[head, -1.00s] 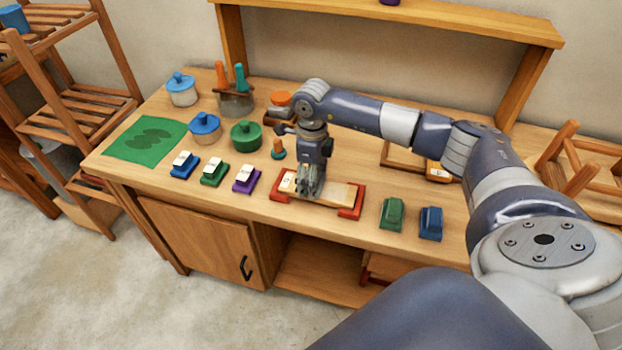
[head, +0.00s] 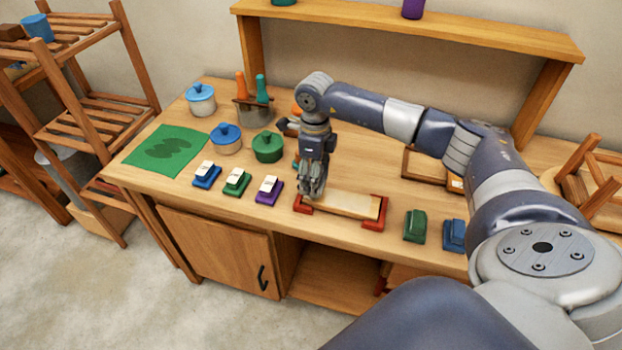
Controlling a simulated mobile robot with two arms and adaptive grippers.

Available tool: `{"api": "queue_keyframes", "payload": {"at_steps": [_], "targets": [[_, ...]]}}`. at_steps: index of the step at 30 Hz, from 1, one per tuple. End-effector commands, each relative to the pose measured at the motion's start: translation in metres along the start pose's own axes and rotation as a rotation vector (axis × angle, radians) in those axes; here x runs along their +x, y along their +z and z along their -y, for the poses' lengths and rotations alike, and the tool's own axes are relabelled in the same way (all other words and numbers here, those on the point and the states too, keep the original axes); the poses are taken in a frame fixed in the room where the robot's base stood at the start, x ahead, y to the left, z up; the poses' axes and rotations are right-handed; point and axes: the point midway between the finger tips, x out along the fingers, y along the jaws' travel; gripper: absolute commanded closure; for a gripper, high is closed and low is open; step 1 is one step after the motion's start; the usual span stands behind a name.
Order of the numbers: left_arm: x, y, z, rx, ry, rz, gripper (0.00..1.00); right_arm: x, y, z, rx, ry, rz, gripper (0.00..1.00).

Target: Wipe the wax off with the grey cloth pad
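A pale wooden board (head: 345,205) lies on the workbench between two red end holders, the left one (head: 303,206) and the right one (head: 377,214). My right gripper (head: 315,192) points down at the left end of the board, at or just above its surface. Its fingers look close together, but what is between them is too small to tell. I cannot make out a grey cloth pad; it may be hidden at the fingers. No wax stands out on the bare part of the board. My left gripper is out of view.
Blue (head: 206,175), green (head: 237,182) and purple (head: 268,189) blocks with pale tops stand left of the board. Green (head: 415,226) and blue (head: 454,235) blocks stand right. Lidded pots (head: 267,147) and a green mat (head: 166,150) lie farther left.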

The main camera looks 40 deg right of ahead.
Motion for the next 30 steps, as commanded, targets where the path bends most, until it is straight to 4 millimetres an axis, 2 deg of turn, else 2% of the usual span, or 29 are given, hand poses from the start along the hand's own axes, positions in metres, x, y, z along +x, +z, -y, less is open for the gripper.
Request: {"api": "queue_keyframes", "payload": {"at_steps": [1,13,30], "targets": [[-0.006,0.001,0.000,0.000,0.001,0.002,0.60,-0.009,0.000,0.002,0.001,-0.002,0.002,0.52],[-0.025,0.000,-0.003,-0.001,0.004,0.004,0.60,-0.043,-0.007,0.009,0.008,-0.002,0.003,0.52],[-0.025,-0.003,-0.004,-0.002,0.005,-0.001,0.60,-0.046,-0.008,0.010,0.008,-0.001,0.002,0.52]]}}
